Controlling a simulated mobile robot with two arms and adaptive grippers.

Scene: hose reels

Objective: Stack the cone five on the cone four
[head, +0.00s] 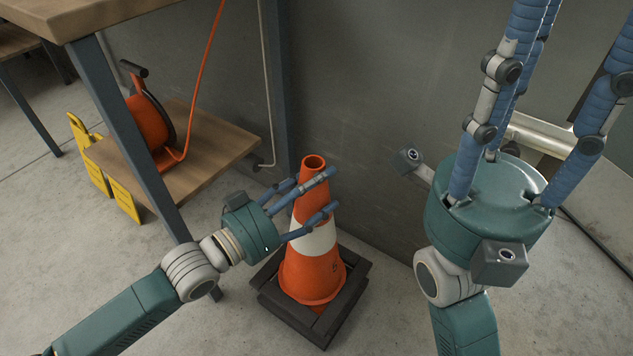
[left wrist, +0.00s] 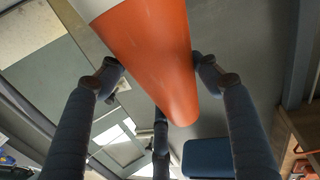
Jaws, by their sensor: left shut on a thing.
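An orange traffic cone (head: 313,272) with a white band stands roughly upright near the wall. My left gripper (head: 322,192) is shut on its upper part from the left, with blue fingers around it. In the left wrist view the cone (left wrist: 155,60) lies between the fingers. Dark square base edges (head: 295,316) show beneath, seemingly in two layers, with a bit of orange at the front. A lower cone is mostly hidden, and I cannot read any number. My right gripper (head: 535,60) is large at the right, fingers spread and empty, tips cut off by the top edge.
A wooden table (head: 75,15) with a dark metal leg (head: 130,125) stands at the left, close to my left arm. An orange hose reel (head: 150,120) sits on its lower shelf (head: 205,140). A yellow folding sign (head: 90,150) stands behind. The grey wall (head: 370,100) is behind the cone.

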